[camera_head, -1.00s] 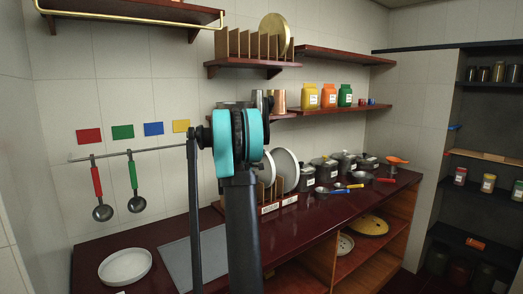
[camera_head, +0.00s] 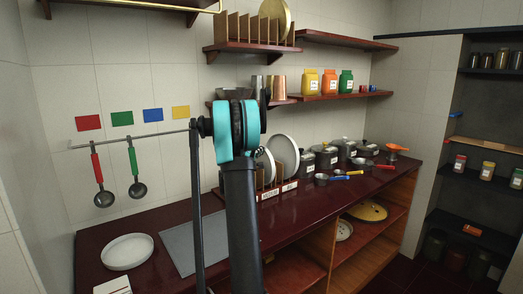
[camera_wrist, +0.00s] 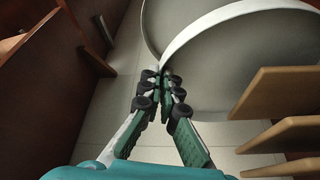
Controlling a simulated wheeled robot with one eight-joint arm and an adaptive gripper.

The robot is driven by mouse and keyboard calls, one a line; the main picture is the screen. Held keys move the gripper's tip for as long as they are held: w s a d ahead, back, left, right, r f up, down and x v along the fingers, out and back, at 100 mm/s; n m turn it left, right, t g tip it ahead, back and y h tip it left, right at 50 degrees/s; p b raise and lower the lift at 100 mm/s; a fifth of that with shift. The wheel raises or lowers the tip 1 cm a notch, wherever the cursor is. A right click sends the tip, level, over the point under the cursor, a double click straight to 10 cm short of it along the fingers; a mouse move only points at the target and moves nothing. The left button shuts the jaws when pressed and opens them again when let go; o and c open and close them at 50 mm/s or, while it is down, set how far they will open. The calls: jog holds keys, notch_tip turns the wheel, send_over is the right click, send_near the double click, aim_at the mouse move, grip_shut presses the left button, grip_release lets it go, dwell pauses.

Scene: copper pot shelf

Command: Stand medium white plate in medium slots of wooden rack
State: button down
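In the head view a wooden rack (camera_head: 289,186) with labels on its front stands on the dark red counter. A large white plate (camera_head: 287,150) stands upright at the rack. A second, smaller-looking white plate (camera_head: 266,165) shows left of it, partly hidden by my arm. My gripper is hidden behind the arm there. In the wrist view my gripper (camera_wrist: 162,76) has its fingertips together at the rim of a white plate (camera_wrist: 185,75), seemingly pinching it. Wooden slats of the rack (camera_wrist: 285,95) are at the lower right.
A white dish (camera_head: 127,252) and a grey board (camera_head: 195,243) lie on the counter at left. Pots (camera_head: 326,157) and coloured-handled utensils (camera_head: 340,177) are right of the rack. A shelf (camera_head: 255,45) with another slatted rack hangs above. Ladles (camera_head: 137,188) hang from a rail.

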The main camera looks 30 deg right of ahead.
dwell(0.4)
jog(key=c, duration=1.6)
grip_release()
jog(key=shift+c, duration=0.2)
jog(key=shift+c, duration=0.4)
jog(key=v, duration=0.4)
jog(key=shift+s+a, duration=0.1)
jog(key=shift+a, duration=0.1)
jog(key=shift+s, duration=0.1)
jog(key=s+a, duration=0.1)
jog(key=s, duration=0.9)
jog(key=shift+s, duration=0.35)
jog(key=shift+f, duration=0.1)
dwell(0.4)
